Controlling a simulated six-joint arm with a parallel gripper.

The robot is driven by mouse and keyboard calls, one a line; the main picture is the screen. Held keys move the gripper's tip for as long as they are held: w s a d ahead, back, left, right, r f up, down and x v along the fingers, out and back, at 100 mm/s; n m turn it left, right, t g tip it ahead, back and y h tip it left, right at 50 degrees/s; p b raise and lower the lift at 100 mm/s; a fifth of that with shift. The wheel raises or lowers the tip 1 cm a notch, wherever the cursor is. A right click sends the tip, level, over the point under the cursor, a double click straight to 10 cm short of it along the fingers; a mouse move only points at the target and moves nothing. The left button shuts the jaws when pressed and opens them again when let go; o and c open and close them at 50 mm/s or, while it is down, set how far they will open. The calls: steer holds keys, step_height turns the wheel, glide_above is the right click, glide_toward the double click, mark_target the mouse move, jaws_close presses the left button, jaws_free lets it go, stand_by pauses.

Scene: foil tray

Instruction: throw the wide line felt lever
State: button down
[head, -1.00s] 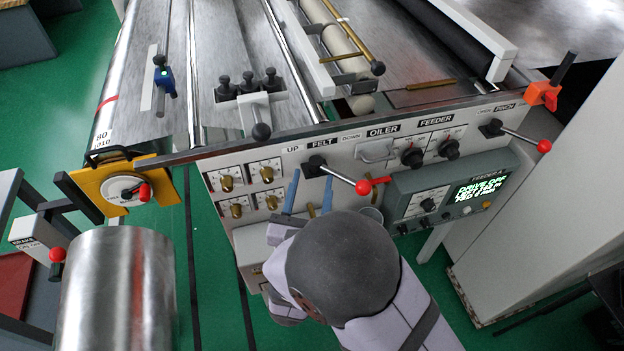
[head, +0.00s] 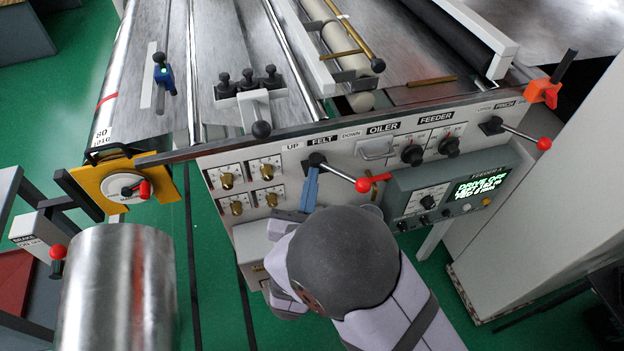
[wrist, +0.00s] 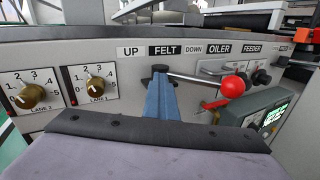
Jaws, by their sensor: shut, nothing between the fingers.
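The felt lever is a metal rod with a red ball knob (head: 363,185) on a dark pivot, on the grey control panel under the UP, FELT and DOWN labels. The rod slants right, toward the DOWN side. In the wrist view its red ball (wrist: 232,87) is right of centre. My gripper (head: 313,170) has its blue fingers closed together, with nothing seen between them. The fingertips (wrist: 158,82) are at the lever's pivot end, left of the ball. I cannot tell whether they touch the lever.
Brass dials (head: 227,181) sit left of the lever. The oiler handle (head: 377,150), black feeder knobs (head: 411,155) and feeder display box (head: 450,192) are to its right. Another red-ball lever (head: 544,144) is at the far right. A metal roll (head: 116,290) stands at lower left.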

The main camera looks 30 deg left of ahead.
stand_by(0.9)
steer(key=c, duration=1.4)
jaws_free()
steer(key=shift+s, duration=0.1)
